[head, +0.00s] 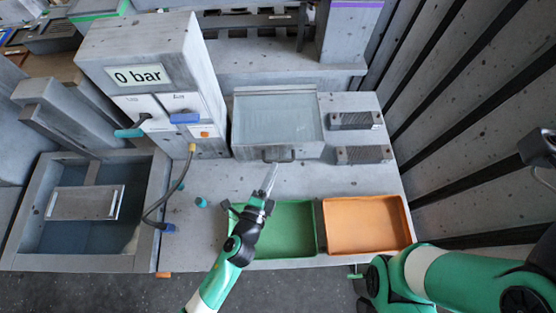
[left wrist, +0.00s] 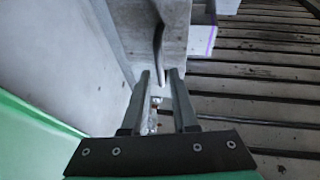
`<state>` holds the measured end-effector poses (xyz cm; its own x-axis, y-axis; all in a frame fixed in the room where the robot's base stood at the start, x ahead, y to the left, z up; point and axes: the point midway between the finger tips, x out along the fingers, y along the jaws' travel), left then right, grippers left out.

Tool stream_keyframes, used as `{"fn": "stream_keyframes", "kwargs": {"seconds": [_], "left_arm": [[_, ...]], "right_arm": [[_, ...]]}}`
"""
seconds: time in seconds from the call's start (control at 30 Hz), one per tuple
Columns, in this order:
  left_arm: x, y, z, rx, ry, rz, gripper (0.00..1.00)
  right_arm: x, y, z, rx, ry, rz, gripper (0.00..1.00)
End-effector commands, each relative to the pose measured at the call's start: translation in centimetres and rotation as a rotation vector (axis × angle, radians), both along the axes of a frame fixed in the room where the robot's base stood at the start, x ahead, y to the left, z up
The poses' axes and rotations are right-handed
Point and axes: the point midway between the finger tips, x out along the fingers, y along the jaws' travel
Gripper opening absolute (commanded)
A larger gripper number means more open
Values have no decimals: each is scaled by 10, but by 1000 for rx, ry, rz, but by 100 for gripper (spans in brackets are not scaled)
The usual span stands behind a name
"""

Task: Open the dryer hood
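The dryer hood (head: 278,118) is a grey box with a large pale glass lid, and it is closed. Its dark bar handle (head: 278,155) is on the front side. My left gripper (head: 271,175) is just in front of the handle, pointing at it. In the left wrist view its two fingers (left wrist: 160,90) are apart with a gap between them, and the handle (left wrist: 158,45) shows just beyond the fingertips, roughly in line with the gap. I cannot tell whether they touch. Part of my right gripper (head: 540,150) shows at the right edge; its fingertips are unclear.
A green tray (head: 312,252) and an orange tray (head: 365,198) stand at the table's front. Two dark ribbed blocks (head: 362,154) sit right of the hood. A "0 bar" unit (head: 140,75) with a hose and a water basin (head: 80,262) are to the left.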

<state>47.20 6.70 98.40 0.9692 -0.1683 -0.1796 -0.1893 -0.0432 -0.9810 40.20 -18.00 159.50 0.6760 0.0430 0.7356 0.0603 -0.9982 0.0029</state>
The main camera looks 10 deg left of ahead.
Motion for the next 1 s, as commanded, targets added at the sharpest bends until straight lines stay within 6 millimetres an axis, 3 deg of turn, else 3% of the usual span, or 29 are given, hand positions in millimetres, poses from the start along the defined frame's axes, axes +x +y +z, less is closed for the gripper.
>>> {"fn": "stream_keyframes", "kwargs": {"seconds": [0.1, 0.3, 0.57, 0.73, 1.0], "left_arm": [[25, -4, -7, -1, 0, 1, 27], [45, -8, -10, -1, -1, 0, 27], [47, -8, -9, -1, 0, 0, 27], [47, -8, -9, -1, 0, 0, 0], [47, -8, -9, -1, 0, 0, 0]], "right_arm": [[0, 0, -8, 0, 0, 0, 0], [0, 0, -14, 0, 0, 0, 0], [0, 0, -13, 0, 0, 0, 0], [0, 0, -13, 0, 0, 0, 0], [0, 0, -13, 0, 0, 0, 0]]}}
